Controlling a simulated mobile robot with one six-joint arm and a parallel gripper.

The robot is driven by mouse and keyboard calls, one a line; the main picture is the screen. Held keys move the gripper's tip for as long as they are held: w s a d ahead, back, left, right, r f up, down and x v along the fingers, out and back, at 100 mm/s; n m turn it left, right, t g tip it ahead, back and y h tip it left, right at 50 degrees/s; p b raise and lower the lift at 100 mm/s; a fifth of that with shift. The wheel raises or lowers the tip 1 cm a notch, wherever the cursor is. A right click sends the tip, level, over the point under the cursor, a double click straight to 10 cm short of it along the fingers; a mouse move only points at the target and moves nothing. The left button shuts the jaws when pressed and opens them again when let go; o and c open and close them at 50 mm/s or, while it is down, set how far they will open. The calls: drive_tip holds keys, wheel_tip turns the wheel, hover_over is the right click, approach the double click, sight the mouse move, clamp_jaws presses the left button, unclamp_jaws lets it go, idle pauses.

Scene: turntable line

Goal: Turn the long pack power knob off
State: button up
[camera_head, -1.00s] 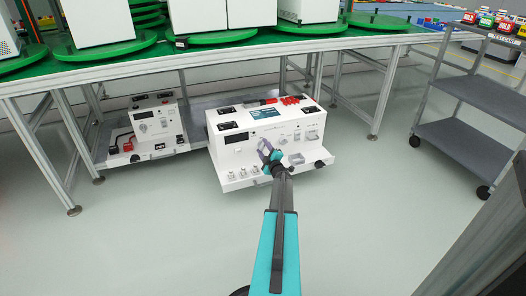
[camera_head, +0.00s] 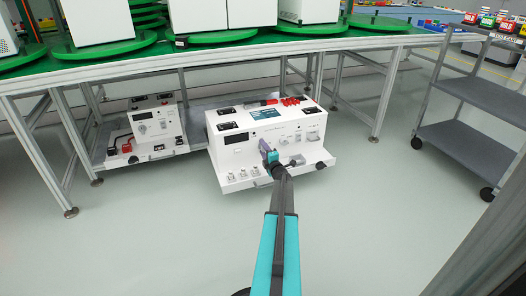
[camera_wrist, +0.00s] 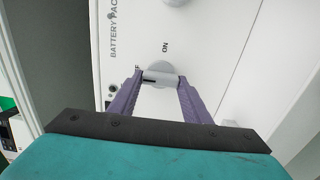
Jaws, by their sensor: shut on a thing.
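The long pack (camera_head: 232,170) is the wide white unit under the green-topped table, with a sloped front panel. In the wrist view its round grey power knob (camera_wrist: 160,68) has a raised bar with a dark mark near the left end. "ON" is printed above the knob, and a label by the left finger is mostly covered. My gripper (camera_wrist: 161,79) has its purple fingers shut on the knob's bar, one on each end. In the head view my gripper (camera_head: 268,152) is at the front panel and hides the knob.
A smaller white unit (camera_head: 157,127) with red and black connectors stands to the left on the low shelf. A grey cart (camera_head: 470,127) stands at the right. Table legs (camera_head: 385,95) flank the pack. The floor in front is clear.

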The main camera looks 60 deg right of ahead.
drive_tip(key=shift+w+a, duration=0.1)
drive_tip(key=shift+w, duration=0.1)
drive_tip(key=o, duration=1)
drive_tip(key=shift+o, duration=0.2)
drive_tip(key=shift+s, duration=0.1)
drive_tip(key=shift+s, duration=0.1)
drive_tip(key=p+v, duration=0.4)
drive_tip(key=v, duration=0.9)
drive_tip(key=shift+s+a+p, duration=0.2)
drive_tip(key=shift+a+p, duration=0.05)
drive_tip(key=shift+p, duration=0.05)
drive_tip(key=shift+w, duration=0.1)
